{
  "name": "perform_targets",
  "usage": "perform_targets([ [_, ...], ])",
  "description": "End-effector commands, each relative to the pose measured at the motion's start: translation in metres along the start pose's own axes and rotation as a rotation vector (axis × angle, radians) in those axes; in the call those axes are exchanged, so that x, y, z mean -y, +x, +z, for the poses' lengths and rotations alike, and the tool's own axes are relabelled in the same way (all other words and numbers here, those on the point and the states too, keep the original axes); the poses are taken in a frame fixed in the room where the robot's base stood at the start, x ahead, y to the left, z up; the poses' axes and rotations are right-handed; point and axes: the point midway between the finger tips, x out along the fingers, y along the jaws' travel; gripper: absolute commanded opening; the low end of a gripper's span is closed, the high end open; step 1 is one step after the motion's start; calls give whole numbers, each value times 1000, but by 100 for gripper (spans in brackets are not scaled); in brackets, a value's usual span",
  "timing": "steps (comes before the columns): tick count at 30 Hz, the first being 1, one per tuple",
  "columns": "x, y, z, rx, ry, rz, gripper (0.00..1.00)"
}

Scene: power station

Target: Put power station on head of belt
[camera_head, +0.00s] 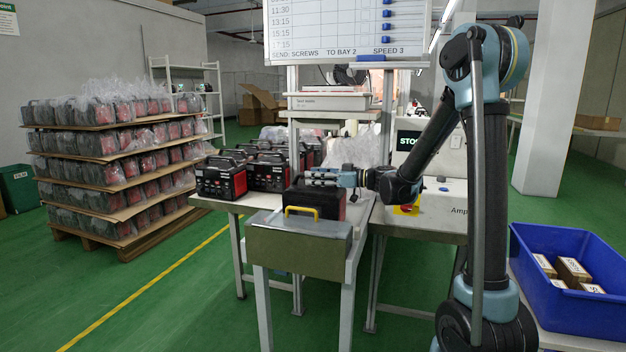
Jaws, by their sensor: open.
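A black power station with a red end (331,205) stands on the narrow grey-topped bench, likely the belt (361,213). My gripper (321,178) is at the top of this power station, reaching in from the right. Its jaws are open, around or just above the top handle; contact cannot be told. The gripper hides part of the power station's top. Another red and black power station (221,178) stands at the left front of the side table, with several more (266,172) behind it.
An olive box with a yellow handle (300,238) is at the bench's near end. A stop panel and red button (406,209) stand right of the bench. A blue crate (570,310) holds small cartons. Stacked pallets (122,215) stand left; green floor lies between.

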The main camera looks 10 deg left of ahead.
Motion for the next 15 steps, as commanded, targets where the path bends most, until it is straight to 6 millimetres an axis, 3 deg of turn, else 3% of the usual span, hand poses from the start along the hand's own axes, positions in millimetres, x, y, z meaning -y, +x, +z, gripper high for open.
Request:
perform_targets([
  [5, 0, -6, -1, 0, 0, 0, 41],
  [15, 0, -60, -1, 0, 0, 2, 41],
])
